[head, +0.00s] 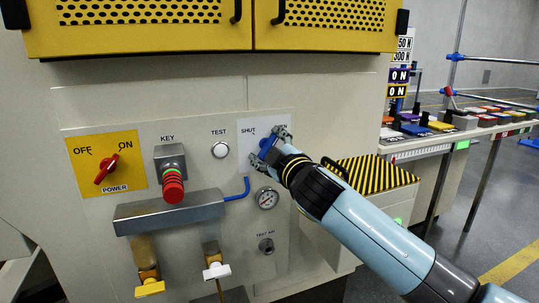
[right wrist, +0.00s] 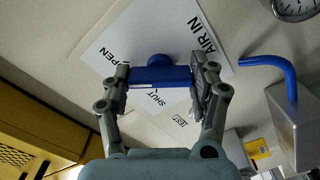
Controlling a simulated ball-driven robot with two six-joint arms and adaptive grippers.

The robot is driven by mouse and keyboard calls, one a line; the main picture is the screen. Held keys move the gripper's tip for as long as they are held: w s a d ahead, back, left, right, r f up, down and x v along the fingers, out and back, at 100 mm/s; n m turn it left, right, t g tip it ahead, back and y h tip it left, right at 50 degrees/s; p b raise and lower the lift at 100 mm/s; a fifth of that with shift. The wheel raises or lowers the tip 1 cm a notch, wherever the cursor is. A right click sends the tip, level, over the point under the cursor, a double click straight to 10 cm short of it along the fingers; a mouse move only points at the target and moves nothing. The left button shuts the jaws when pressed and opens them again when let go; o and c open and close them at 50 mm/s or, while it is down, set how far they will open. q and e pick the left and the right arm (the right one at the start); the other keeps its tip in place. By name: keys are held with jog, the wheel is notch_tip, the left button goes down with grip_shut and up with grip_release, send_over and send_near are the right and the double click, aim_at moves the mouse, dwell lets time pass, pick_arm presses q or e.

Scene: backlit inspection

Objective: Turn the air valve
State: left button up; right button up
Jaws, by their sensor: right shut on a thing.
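The air valve is a blue handle (right wrist: 160,77) on a white plate (right wrist: 212,30) lettered "OPEN", "SHUT" and "AIR IN". In the head view the blue handle (head: 267,146) is partly hidden by my right gripper (head: 270,151). In the right wrist view my right gripper (right wrist: 163,80) has one finger at each end of the handle and is shut on it. The handle's exact angle against the "SHUT" and "OPEN" marks is hard to tell. My left gripper is not in view.
Left of the valve are a white TEST button (head: 220,150), a red key knob (head: 172,187) and a red power switch (head: 107,168). A yellow perforated cabinet (head: 200,28) overhangs the panel. A striped ledge (head: 372,175) is at right.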

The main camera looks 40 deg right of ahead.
jog(key=shift+f+m+b, duration=0.25)
jog(key=shift+m+b, duration=0.1)
jog(key=shift+m, duration=0.55)
jog(key=o, duration=0.9)
jog(key=shift+s, duration=0.1)
jog(key=shift+o, duration=1.4)
jog(key=shift+r, duration=0.2)
jog(key=shift+s, duration=0.1)
jog(key=v, duration=1.1)
jog(key=shift+s, duration=0.35)
